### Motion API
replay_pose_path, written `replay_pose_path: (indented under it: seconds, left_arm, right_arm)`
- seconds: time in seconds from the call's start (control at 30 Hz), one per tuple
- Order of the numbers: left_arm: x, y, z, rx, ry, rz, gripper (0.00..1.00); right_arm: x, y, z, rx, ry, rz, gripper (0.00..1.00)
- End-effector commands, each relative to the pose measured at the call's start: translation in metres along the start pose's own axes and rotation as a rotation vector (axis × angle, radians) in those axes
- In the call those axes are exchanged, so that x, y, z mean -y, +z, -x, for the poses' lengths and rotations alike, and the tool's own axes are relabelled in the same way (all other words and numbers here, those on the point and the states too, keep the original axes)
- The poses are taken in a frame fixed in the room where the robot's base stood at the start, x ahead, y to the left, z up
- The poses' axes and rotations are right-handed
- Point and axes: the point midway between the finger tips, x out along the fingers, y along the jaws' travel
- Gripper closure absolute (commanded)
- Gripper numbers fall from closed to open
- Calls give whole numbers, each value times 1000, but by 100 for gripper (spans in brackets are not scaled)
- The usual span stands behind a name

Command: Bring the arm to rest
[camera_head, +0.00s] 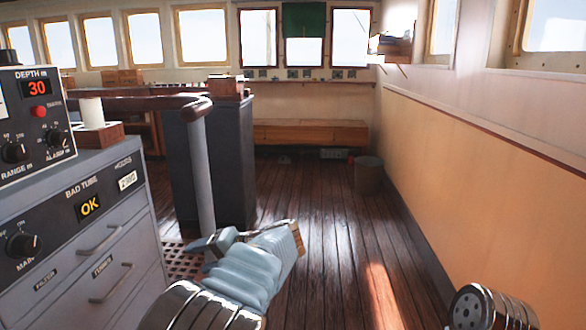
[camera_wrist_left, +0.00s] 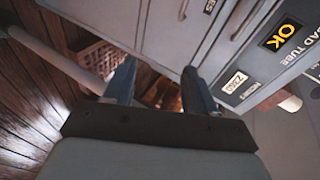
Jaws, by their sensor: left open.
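My left gripper (camera_head: 222,240) is at the bottom middle of the head view, in front of the grey cabinet's right side and above the floor. Its two dark fingers stand apart in the left wrist view (camera_wrist_left: 160,85), with nothing held between them. The grey-blue wrist and banded metal arm come up from the bottom edge. A rounded metal part of my right arm (camera_head: 485,308) shows at the bottom right; its gripper is out of view.
The grey cabinet (camera_head: 85,255) with drawers and an OK display stands close on the left. A white cup (camera_head: 92,112) and depth unit (camera_head: 35,115) are on it. A grey post (camera_head: 202,175) rises behind the gripper. The plank floor (camera_head: 340,240) is clear toward a bin (camera_head: 368,175).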

Motion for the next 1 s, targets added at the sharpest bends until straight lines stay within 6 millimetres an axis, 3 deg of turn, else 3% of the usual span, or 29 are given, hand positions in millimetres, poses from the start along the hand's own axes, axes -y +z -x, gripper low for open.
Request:
replay_pose_path:
  seconds: [0.03,0.1,0.17,0.3,0.43,0.53,0.6,0.7,0.8,1.0]
  left_arm:
    - [-37,8,-28,22,81,-67,44]
    - [-90,22,-58,40,212,-146,44]
    - [-136,40,-79,57,333,-201,44]
    - [-241,98,-110,103,639,-275,44]
    - [-331,169,-110,158,958,-245,44]
    - [-386,228,-88,209,1203,-128,44]
    - [-409,261,-67,243,1335,0,44]
    - [-420,289,-44,274,1430,162,44]
    - [-421,303,-33,291,1459,268,44]
    - [-419,308,-28,294,1465,325,44]
  right_arm:
    - [0,0,0,0,0,0,57]
    - [0,0,0,0,0,0,57]
    - [0,0,0,0,0,0,57]
    - [0,0,0,0,0,0,57]
    - [0,0,0,0,0,0,57]
    - [0,0,0,0,0,0,57]
    - [0,0,0,0,0,0,57]
    - [0,0,0,0,0,0,57]
    - [0,0,0,0,0,0,57]
    - [0,0,0,0,0,0,57]
